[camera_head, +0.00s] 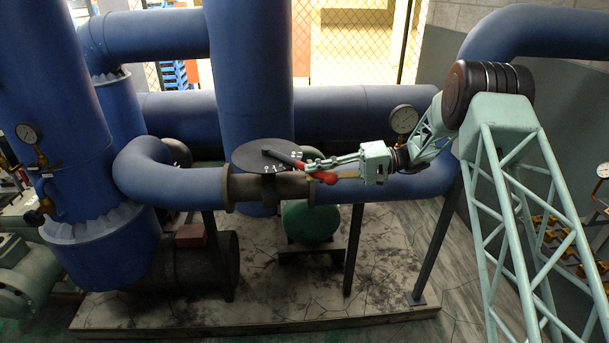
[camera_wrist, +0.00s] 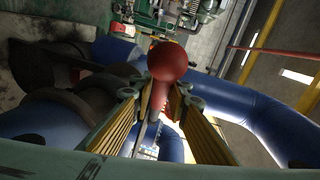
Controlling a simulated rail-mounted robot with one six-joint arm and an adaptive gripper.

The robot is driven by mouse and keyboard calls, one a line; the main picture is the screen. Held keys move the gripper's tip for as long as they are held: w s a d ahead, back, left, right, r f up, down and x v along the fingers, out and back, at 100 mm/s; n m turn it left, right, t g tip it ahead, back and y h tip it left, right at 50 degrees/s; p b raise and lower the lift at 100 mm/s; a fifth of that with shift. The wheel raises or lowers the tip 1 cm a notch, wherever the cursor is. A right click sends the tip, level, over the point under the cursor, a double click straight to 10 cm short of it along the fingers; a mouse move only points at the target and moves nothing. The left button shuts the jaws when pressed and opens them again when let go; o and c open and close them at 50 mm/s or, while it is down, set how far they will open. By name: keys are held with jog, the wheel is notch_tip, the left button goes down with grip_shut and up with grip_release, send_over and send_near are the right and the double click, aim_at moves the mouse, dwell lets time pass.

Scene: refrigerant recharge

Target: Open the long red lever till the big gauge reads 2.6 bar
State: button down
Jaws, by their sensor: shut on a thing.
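The long red lever (camera_head: 284,158) sits over a dark round plate (camera_head: 255,153) on the valve in the blue pipe. Its red ball end (camera_head: 326,177) points to the right in the head view. My gripper (camera_head: 318,165) is at the ball end of the lever. In the wrist view the red ball (camera_wrist: 167,61) stands out past the fingers, and my gripper (camera_wrist: 160,103) is shut on the shaft below it.
Another gauge (camera_head: 27,133) is on the left blue column, and one more (camera_head: 603,170) is at the right edge. Thick blue pipes (camera_head: 250,70) rise behind the valve. A green round body (camera_head: 311,221) lies below it.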

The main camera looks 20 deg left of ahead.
dwell(0.3)
jog(key=c, duration=2.5)
grip_release()
jog(key=shift+w+d, duration=0.1)
jog(key=shift+d, duration=0.05)
jog(key=v, duration=1.1)
jog(key=shift+w+d, duration=0.15)
jog(key=shift+d, duration=0.15)
jog(key=shift+r, duration=0.2)
